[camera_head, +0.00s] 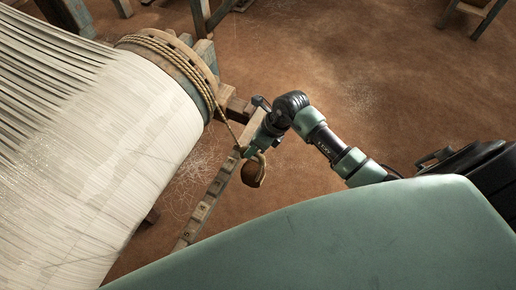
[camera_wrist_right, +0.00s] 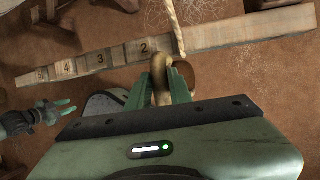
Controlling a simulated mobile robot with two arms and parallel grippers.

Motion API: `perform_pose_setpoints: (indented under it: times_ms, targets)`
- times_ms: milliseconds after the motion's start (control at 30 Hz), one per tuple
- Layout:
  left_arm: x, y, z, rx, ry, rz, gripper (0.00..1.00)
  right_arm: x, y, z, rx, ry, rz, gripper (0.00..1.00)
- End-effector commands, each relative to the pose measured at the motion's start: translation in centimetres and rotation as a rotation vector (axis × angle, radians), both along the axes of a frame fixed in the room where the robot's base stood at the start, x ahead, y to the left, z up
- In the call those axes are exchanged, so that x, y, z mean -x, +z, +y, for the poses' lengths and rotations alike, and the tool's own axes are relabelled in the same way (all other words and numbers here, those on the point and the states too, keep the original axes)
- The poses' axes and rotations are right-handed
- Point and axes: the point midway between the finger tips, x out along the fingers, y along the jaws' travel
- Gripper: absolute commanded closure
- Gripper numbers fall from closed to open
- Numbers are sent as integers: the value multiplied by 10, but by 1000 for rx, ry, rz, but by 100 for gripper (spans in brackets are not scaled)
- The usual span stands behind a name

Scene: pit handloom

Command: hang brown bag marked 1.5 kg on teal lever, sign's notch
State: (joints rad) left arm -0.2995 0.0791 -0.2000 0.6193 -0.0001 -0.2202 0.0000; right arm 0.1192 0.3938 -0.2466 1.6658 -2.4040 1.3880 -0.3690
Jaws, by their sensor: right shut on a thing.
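My right gripper (camera_head: 256,150) is shut on a tan, curved loop or hook (camera_head: 262,168). A small brown, rounded thing, likely the bag (camera_head: 249,174), hangs just under it. No weight mark is readable. I see no sign. My left gripper (camera_wrist_right: 73,108) is open and empty at the wrist view's left.
A warp-wound beam (camera_head: 110,150) fills the left. A rope (camera_head: 215,100) runs from its wooden end disc (camera_head: 175,62) down to the lever's upper end, close to my right gripper.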

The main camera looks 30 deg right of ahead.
Motion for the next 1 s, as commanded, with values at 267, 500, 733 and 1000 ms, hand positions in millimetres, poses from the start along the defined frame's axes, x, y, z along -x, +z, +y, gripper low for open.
perform_pose_setpoints:
  times_ms: [267, 500, 733, 1000]
  targets:
    - [0, -8, 0, 0, 0, 0, 64, -18, 2, 13, -7, 0, -10, 100]
    - [0, -14, 0, 0, 0, 0, 64, -30, 2, 22, -6, 0, -11, 100]
    - [0, -21, 0, 0, 0, 0, 64, -41, 2, 31, -5, 0, -11, 100]
    - [0, -30, 0, -1, 0, 0, 64, -51, -2, 39, -3, 1, -9, 100]
